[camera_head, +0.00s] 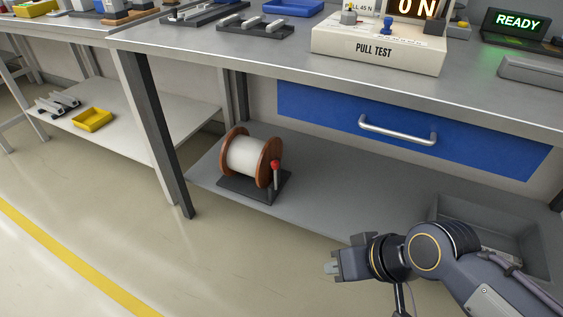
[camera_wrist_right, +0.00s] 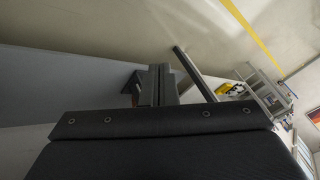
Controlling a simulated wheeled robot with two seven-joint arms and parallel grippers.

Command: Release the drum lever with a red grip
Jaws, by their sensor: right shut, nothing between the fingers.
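The drum (camera_head: 246,155) has brown flanges and a white winding, and sits on a dark base (camera_head: 262,188) on the lower shelf. Its lever with a red grip (camera_head: 275,165) stands about upright at the drum's right side. My right gripper (camera_head: 331,268) is shut and empty, in front of the shelf edge, to the right of and nearer than the drum. In the right wrist view the shut fingers (camera_wrist_right: 157,84) hide most of what lies ahead; a small reddish bit shows beside them. My left gripper is not in view.
The lower shelf (camera_head: 330,195) is clear between the drum and a grey bin (camera_head: 500,230) at right. A blue drawer (camera_head: 405,125) with a metal handle hangs above. A dark table leg (camera_head: 155,135) stands left of the drum. The worktop (camera_head: 270,60) overhangs the shelf.

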